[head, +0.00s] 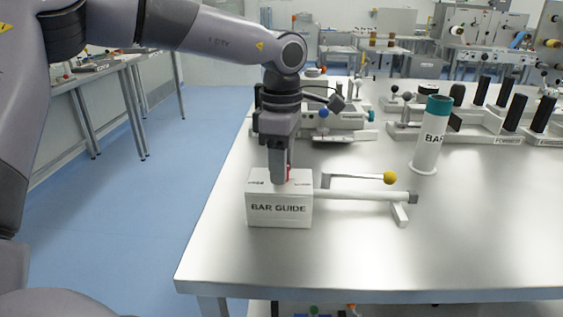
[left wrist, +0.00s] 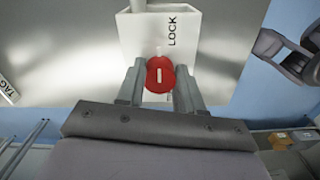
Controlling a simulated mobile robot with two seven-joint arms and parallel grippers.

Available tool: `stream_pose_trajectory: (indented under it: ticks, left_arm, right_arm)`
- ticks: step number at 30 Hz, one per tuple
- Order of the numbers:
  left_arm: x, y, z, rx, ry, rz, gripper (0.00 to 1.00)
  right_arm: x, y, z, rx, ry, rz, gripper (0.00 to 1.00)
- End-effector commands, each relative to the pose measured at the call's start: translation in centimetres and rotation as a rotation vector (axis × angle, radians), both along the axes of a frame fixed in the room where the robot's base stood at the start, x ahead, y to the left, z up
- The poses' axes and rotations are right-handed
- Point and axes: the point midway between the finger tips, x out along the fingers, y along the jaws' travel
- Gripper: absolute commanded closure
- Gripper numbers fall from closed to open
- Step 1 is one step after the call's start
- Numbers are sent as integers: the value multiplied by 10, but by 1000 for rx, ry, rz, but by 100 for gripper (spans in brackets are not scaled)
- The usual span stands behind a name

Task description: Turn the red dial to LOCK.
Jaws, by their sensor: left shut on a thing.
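The red dial (left wrist: 160,76) sits on top of a white box and has a white line mark on its face. In the left wrist view the line runs along the box, toward and away from the gripper. The black word LOCK (left wrist: 172,31) is printed on the box beyond the dial, to the right. In the head view the white box (head: 279,209) is labelled BAR GUIDE, and only a sliver of red shows by the fingers. My left gripper (left wrist: 160,82) points down from above and is shut on the dial, one finger on each side. My right gripper is not in view.
A white bar with a grey end (head: 412,198) and a lever with a yellow knob (head: 390,178) extend right from the box. A white cylinder with a teal top (head: 430,140) stands farther right. Racks with black posts (head: 515,112) stand behind. The table front (head: 400,265) is clear.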

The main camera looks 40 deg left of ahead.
Motion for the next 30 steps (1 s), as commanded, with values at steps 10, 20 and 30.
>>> stream_pose_trajectory:
  ticks: [10, 20, 30]
  left_arm:
    - [1, 0, 2, 0, -6, -11, 94]
    - [1, 0, 1, 0, -4, -10, 39]
    - [1, 0, 23, 0, -7, -9, 39]
  right_arm:
    - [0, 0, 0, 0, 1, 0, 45]
    - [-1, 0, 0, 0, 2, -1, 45]
    - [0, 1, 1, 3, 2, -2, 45]
